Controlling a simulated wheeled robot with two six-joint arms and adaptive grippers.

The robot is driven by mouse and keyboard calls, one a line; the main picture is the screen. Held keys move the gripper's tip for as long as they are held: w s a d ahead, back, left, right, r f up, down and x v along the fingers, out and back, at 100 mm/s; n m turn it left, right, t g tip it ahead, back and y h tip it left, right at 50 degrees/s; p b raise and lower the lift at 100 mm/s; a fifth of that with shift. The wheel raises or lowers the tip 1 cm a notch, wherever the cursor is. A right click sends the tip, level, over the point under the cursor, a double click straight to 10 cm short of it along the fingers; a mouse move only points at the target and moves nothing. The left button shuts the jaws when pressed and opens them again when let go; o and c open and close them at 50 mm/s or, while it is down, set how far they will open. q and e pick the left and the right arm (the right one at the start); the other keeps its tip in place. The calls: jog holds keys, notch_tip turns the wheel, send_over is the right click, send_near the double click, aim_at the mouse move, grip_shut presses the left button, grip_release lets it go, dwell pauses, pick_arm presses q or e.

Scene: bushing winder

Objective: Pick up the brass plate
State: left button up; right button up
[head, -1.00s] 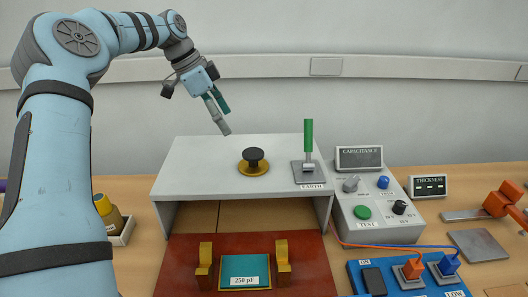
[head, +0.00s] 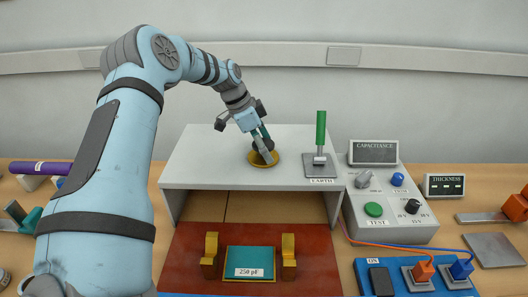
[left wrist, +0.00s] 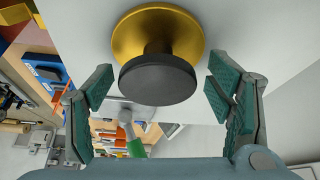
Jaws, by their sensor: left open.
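The brass plate (head: 263,159) is a round gold disc with a black knob (left wrist: 158,76) on it. It lies on top of the white bench box (head: 200,160). My left gripper (head: 263,150) is over the plate and partly hides the knob in the head view. In the left wrist view the plate (left wrist: 185,32) and knob are ahead, between my left gripper's open green-padded fingers (left wrist: 160,98). The fingers look apart from the knob. My right gripper is not in view.
A green-handled earth switch (head: 320,135) stands on the box, right of the plate. A grey capacitance meter (head: 385,210) is right of the box. A teal 250 pF block (head: 249,261) sits between brass holders in front. The box top left of the plate is clear.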

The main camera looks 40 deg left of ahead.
pick_arm(q)
jog(key=shift+s+r, duration=0.1)
jog(key=shift+s, duration=0.1)
jog(key=shift+c, duration=1)
jog(key=c, duration=1.5)
